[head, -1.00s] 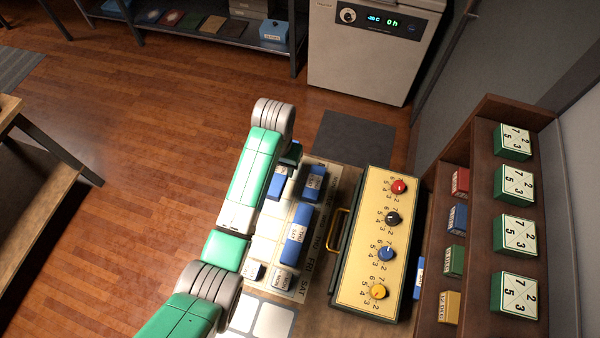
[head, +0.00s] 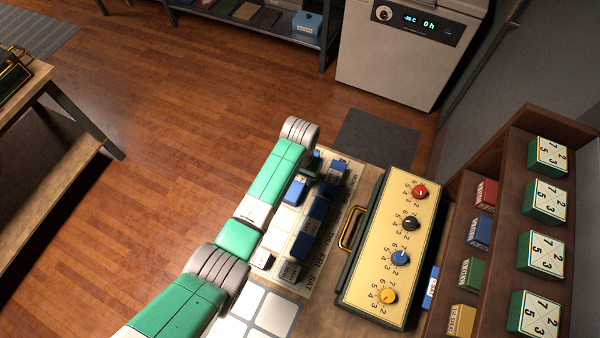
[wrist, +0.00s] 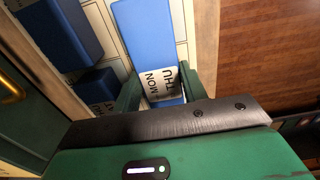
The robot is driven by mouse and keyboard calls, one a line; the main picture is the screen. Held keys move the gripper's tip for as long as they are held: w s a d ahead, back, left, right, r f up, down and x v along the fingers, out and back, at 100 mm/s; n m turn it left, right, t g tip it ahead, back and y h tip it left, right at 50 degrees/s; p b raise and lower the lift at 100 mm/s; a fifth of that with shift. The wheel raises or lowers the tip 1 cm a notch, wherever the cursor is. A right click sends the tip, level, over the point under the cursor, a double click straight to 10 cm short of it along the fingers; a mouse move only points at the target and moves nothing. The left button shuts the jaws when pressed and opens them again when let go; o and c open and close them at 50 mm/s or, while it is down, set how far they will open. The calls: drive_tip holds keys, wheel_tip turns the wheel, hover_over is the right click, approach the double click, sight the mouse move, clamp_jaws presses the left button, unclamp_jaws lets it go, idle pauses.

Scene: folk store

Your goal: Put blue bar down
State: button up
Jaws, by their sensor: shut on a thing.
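The blue bar (wrist: 145,35) has a white label reading MON and THU. It lies between the two green fingers of my gripper (wrist: 158,92) in the wrist view, and the gripper is shut on it. In the head view, the held blue bar (head: 296,190) is at the left side of the cream day board (head: 285,218), below my gripper (head: 312,168), which my arm partly hides. The bar is over the board or on it; I cannot tell whether its underside touches.
Other blue bars (head: 335,172) (head: 303,245) lie on the board to the right of the held bar. A yellow panel with coloured knobs (head: 385,250) and a brass handle (head: 351,228) stands right of the board. A wooden shelf (head: 500,165) is farther right. Open floor lies left.

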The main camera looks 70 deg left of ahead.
sight(300, 177)
drive_tip(key=o, duration=1)
drive_tip(key=shift+f, duration=0.15)
drive_tip(key=shift+o, duration=0.2)
wheel_tip(300, 177, up, 12)
drive_tip(key=p, duration=0.2)
drive_tip(key=shift+r, duration=0.2)
